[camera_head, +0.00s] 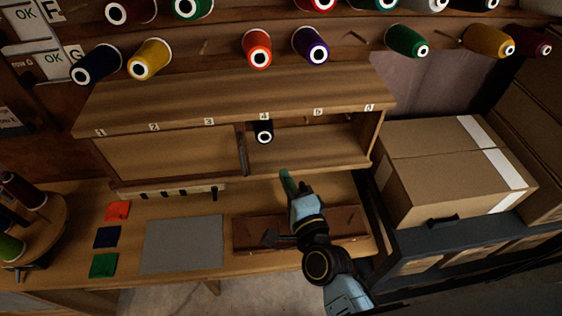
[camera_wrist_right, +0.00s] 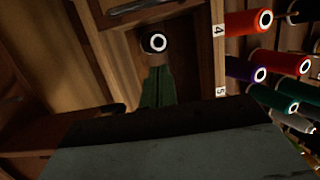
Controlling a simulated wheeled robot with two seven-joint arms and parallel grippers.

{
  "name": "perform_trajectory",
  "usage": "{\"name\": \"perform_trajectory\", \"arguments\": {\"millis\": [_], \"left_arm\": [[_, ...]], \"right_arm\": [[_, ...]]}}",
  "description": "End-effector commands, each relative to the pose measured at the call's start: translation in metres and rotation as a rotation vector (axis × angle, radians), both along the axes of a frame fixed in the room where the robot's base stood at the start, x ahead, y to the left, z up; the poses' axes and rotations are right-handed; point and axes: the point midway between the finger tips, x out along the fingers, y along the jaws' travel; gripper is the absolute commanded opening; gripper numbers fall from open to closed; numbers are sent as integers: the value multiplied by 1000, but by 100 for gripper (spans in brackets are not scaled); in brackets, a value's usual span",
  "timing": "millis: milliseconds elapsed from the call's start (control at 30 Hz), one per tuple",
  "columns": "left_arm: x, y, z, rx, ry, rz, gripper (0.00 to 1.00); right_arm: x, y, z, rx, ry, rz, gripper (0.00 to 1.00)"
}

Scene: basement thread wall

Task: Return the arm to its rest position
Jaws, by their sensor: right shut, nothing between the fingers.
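My right arm (camera_head: 320,262) reaches up from the lower right in the head view. Its gripper (camera_head: 284,174) is over the bench in front of the low shelf, with greenish fingers pointing towards the back. The fingers also show in the right wrist view (camera_wrist_right: 160,75), shut with nothing between them. A black spool with a white ring (camera_head: 264,133) is in the shelf under label 4, just beyond the fingertips. It also shows past the fingers in the wrist view (camera_wrist_right: 155,43), apparently apart from them. My left gripper is not in view.
The numbered shelf (camera_head: 180,160) stands at the back under pegged thread spools (camera_head: 257,50). A brown wooden piece (camera_head: 250,232) lies beneath my arm, beside a grey mat (camera_head: 183,244). A cardboard box (camera_head: 425,190) is at right. A round spool stand (camera_head: 50,230) is at left.

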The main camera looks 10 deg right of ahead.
Motion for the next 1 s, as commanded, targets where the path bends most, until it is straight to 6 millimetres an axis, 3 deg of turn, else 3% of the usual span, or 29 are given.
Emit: {"name": "perform_trajectory", "arguments": {"millis": [267,467,667,800,1000], "left_arm": [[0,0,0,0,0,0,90],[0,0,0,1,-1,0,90],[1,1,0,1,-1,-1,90],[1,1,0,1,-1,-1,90],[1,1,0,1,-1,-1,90]], "right_arm": [[-2,0,0,-10,3,6,0],[-16,3,-9,-227,70,128,0],[-55,-10,-33,-668,220,368,0],[-92,-34,-49,-965,348,536,0],[-139,-74,-60,-1255,516,726,0]]}}
